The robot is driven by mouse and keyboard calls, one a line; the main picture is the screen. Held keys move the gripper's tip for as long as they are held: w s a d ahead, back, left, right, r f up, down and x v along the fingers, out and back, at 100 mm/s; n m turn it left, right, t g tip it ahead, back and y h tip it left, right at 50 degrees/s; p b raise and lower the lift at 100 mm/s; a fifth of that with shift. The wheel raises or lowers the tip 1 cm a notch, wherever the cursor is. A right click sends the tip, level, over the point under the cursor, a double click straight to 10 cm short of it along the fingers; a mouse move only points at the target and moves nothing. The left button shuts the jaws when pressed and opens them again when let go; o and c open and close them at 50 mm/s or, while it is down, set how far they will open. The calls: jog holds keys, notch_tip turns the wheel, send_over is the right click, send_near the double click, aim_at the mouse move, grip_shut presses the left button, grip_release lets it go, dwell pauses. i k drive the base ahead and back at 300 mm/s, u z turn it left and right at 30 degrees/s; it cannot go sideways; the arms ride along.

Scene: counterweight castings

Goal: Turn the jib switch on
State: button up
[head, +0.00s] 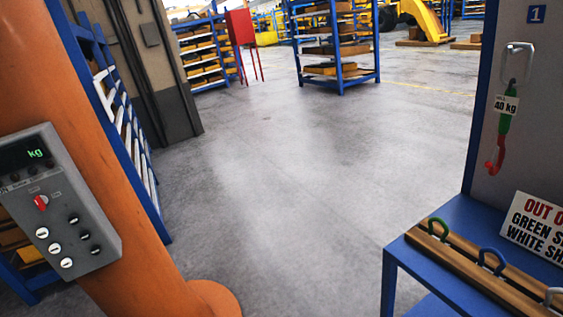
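A grey control box (62,205) is fixed to an orange column (125,190) at the left, tilted in the picture. Its dark display (27,154) shows green "kg" lettering. A red switch knob (41,202) sits below the display, with small labels around it too small to read, apart from what looks like "ON" at the left picture edge. Several white and black round knobs (54,248) are below it. I cannot tell which position the red knob is in. My gripper is not in view.
At the right, a blue stand (455,215) bears a wooden rail (470,270) with green, blue and white shackles. A hook tagged 40 kg (506,104) hangs above, near a partly cut-off sign (535,228). Blue racks (338,45) stand behind. The grey floor (290,170) between is clear.

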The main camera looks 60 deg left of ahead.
aim_at(41, 201)
jog(key=u, duration=2.75)
jog(key=i, duration=0.35)
jog(key=z, duration=0.05)
